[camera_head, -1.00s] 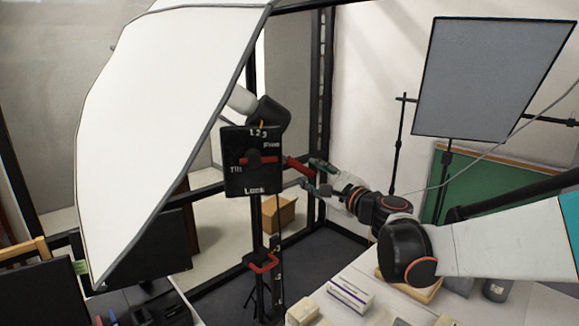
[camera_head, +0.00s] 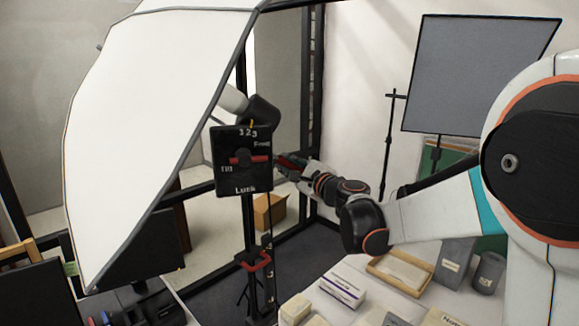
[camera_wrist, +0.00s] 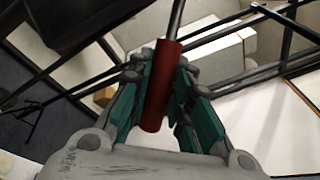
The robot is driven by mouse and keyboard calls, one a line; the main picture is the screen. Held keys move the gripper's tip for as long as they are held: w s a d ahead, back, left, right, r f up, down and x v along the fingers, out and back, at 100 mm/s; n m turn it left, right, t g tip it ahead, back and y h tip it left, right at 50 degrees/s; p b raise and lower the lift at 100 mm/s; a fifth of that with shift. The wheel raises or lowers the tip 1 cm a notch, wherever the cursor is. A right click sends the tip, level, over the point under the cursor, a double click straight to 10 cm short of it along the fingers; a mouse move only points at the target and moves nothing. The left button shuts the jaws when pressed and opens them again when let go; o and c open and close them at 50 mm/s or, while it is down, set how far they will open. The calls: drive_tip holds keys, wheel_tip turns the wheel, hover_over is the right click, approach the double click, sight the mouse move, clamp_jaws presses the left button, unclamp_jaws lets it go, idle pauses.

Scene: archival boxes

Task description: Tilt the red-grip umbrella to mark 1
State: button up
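The umbrella (camera_head: 155,110) is a large white panel, leaning at the left on a dark stand. Its black plate (camera_head: 243,182) carries marks 1 2 3 and the words Free, Tilt and Lock. A small yellow-orange pointer (camera_head: 252,123) stands above the numbers, seemingly around 2 to 3; I cannot tell exactly. A red lever (camera_head: 246,160) lies roughly level across the plate. In the wrist view, the red grip (camera_wrist: 161,88) on a grey rod lies between my gripper's teal pads (camera_wrist: 165,75), which look shut on it. My gripper in the head view (camera_head: 287,166) is right of the plate.
A second red clamp (camera_head: 255,261) is lower on the stand. A table with white boxes (camera_head: 343,286), a tray (camera_head: 398,274) and grey containers (camera_head: 455,263) lies below my arm. A grey panel (camera_head: 480,75) stands at the right. A cardboard box (camera_head: 270,211) is on the floor behind.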

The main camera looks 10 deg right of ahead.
drive_tip(key=shift+w+d+r+n+g+h+p, duration=0.1)
drive_tip(key=shift+d+r+n+g+h+p, duration=0.15)
drive_tip(key=shift+r+n, duration=0.4)
drive_tip(key=shift+s+d+r+n+g+p, duration=0.15)
drive_tip(key=shift+r+n+p, duration=0.25)
drive_tip(key=shift+r, duration=0.4)
drive_tip(key=shift+w+d+r+n+g+h+p, duration=0.15)
drive_tip(key=shift+d+r+n+p, duration=0.1)
drive_tip(key=shift+r+n, duration=0.4)
clamp_jaws()
drive_tip(key=o, duration=0.9)
unclamp_jaws()
drive_tip(key=shift+c, duration=0.2)
